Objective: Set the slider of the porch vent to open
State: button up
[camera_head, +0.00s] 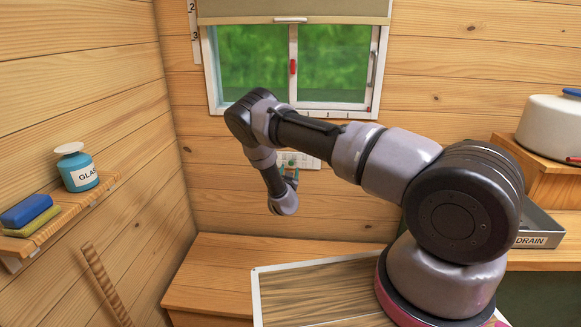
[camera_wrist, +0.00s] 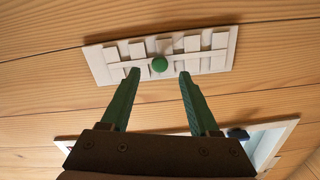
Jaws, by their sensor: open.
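The porch vent (camera_wrist: 108,66) is a white slatted plate on the wood wall, with a green round knob (camera_wrist: 159,64) near the middle of its slider bar. In the head view the vent (camera_head: 311,162) sits just below the window, partly hidden by my arm. My gripper (camera_wrist: 159,75) is open and empty. In the wrist view its two green fingertips lie to either side of the knob, which shows between them. I cannot tell how far the tips are from the plate. In the head view my gripper (camera_head: 290,171) is small and overlaps the vent.
A window (camera_head: 336,60) with a red handle and a half-lowered blind is above the vent. A wooden bench (camera_head: 225,262) runs below. A shelf at left holds a blue jar (camera_head: 77,170) and sponges (camera_head: 27,211). A white pot (camera_head: 548,128) and a DRAIN tray (camera_head: 540,228) are at right.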

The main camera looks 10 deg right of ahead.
aim_at(291, 164)
jog(key=x, duration=0.5)
grip_shut()
jog(key=shift+s, duration=0.1)
dwell(1.3)
